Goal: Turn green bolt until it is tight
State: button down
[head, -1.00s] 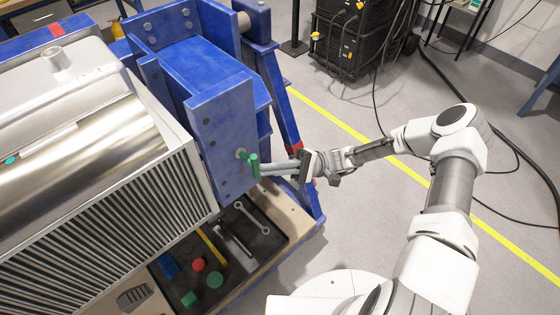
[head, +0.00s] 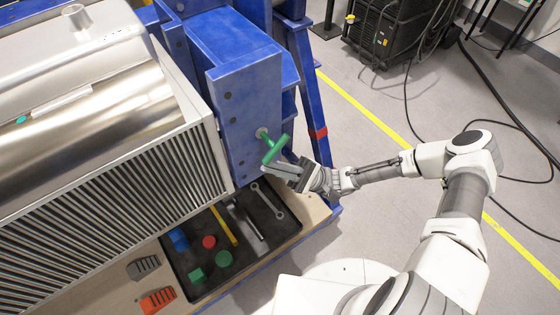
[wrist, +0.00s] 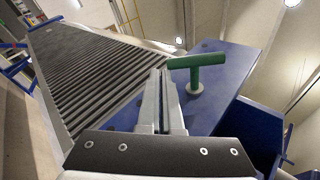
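The green bolt (head: 276,149) has a T-shaped handle and sticks out of the blue upright plate in the head view. Its crossbar is tilted, upper end to the right and lower end to the left. In the wrist view the green bolt (wrist: 196,62) has its crossbar nearly level, with its stem going into the blue plate. My gripper (head: 266,168) has its fingers together, with the tips at the crossbar's lower end. In the wrist view my gripper (wrist: 162,74) shows its fingertips beside the crossbar's left end; I cannot tell whether they touch. Nothing shows between the fingers.
The blue frame (head: 242,95) stands beside a ribbed silver machine (head: 110,195). Below is a black tray (head: 262,245) with a wrench, a yellow bar and several coloured pieces. Open floor with a yellow line lies to the right.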

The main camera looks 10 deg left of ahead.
jog(key=shift+s+a+r+y, duration=0.15)
jog(key=shift+s+a+r, duration=0.15)
jog(key=shift+s+a, duration=0.2)
jog(key=shift+s+a+r+y, duration=0.15)
jog(key=shift+s+a+r, duration=0.1)
jog(key=shift+s+a, duration=0.25)
dwell(1.1)
